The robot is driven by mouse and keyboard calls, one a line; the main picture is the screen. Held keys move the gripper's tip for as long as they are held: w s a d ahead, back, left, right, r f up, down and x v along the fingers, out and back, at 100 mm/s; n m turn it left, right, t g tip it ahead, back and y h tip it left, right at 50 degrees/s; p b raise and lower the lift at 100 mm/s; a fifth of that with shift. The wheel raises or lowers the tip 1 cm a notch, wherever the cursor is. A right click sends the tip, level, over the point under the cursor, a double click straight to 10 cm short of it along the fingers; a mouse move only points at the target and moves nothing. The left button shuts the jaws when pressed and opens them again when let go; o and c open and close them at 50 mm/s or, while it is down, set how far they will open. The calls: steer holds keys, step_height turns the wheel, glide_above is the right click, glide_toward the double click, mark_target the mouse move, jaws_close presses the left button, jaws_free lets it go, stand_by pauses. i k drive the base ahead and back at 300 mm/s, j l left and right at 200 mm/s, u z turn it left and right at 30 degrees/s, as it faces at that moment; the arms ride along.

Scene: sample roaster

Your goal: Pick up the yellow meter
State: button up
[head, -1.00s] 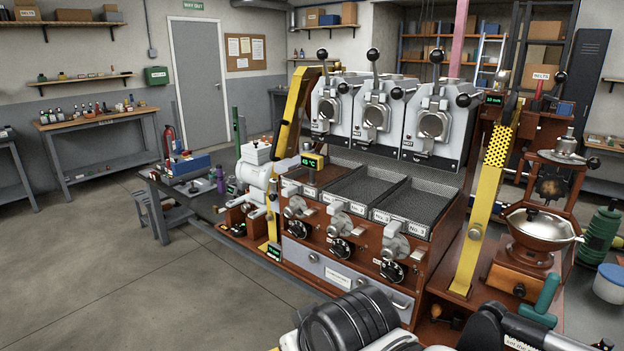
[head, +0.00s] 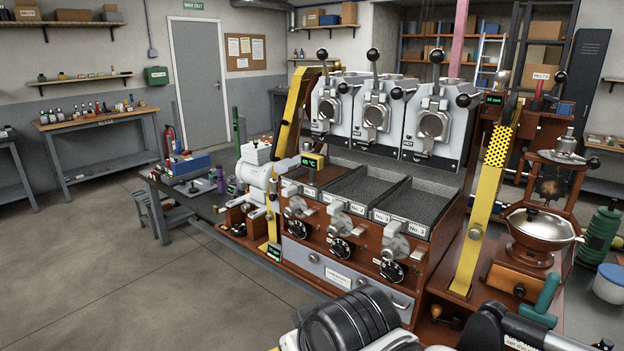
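A small yellow meter (head: 313,160) with a dark screen and green digits reading in °C stands at the left end of the sample roaster, by the upper edge of the left mesh tray. It appears upright, and its lower part is hard to make out. Parts of my own arm show along the bottom edge of the head view. My gripper's fingers are not in view, so nothing can be seen held, and nothing of mine touches the meter.
The roaster (head: 360,262) has three mesh trays, round-doored drums with levers, and knobs below. A tall yellow perforated bar (head: 487,190) rises right of the trays. The floor at left is open.

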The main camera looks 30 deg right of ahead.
mark_target(314, 162)
steer(key=i+l+u, duration=0.15)
steer(key=i+l, duration=0.15)
steer(key=i+l+u, duration=0.2)
steer(key=l, duration=0.2)
steer(key=i+l+u, duration=0.15)
steer(key=i+l, duration=0.15)
steer(key=l, duration=0.1)
